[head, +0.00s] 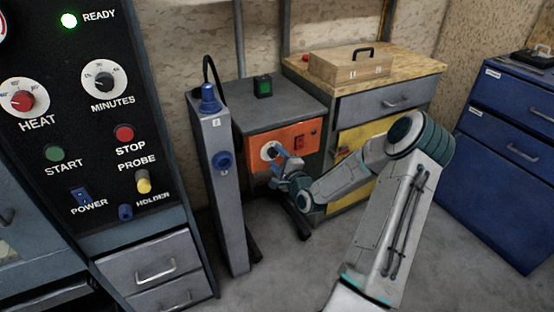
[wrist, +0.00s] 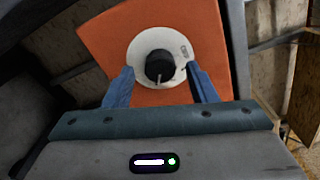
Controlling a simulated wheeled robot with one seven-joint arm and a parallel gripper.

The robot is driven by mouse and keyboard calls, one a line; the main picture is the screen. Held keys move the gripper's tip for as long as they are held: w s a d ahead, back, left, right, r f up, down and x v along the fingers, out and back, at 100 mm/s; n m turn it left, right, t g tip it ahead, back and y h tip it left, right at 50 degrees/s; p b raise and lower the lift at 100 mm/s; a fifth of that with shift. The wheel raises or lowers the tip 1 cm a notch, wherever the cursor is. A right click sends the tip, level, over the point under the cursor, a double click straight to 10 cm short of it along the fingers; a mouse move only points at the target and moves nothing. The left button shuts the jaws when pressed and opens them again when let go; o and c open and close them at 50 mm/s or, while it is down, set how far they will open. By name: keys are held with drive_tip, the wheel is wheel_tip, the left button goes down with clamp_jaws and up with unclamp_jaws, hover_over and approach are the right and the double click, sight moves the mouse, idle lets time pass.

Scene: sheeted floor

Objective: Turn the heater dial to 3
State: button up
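The heater is an orange-fronted box (head: 296,139) below a grey top, in the middle of the head view. Its dial is a black knob (wrist: 160,66) on a round white plate (wrist: 141,50), seen in the wrist view on the orange panel (wrist: 100,38). The markings on the plate are too small to read. My gripper (wrist: 161,78) is open, with one blue finger on each side of the knob and a gap on both sides. In the head view my gripper (head: 279,153) is at the dial and partly covers it.
A grey post with a blue knob (head: 222,161) stands just left of the heater. A black control panel (head: 85,125) with HEAT and MINUTES dials is at the far left. A wooden-topped cabinet (head: 420,68) is behind my arm, and blue drawers (head: 500,150) are at right.

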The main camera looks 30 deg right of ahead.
drive_tip(key=s+p, duration=0.1)
drive_tip(key=s, duration=1.2)
drive_tip(key=shift+s+d, duration=0.25)
drive_tip(key=shift+s, duration=0.15)
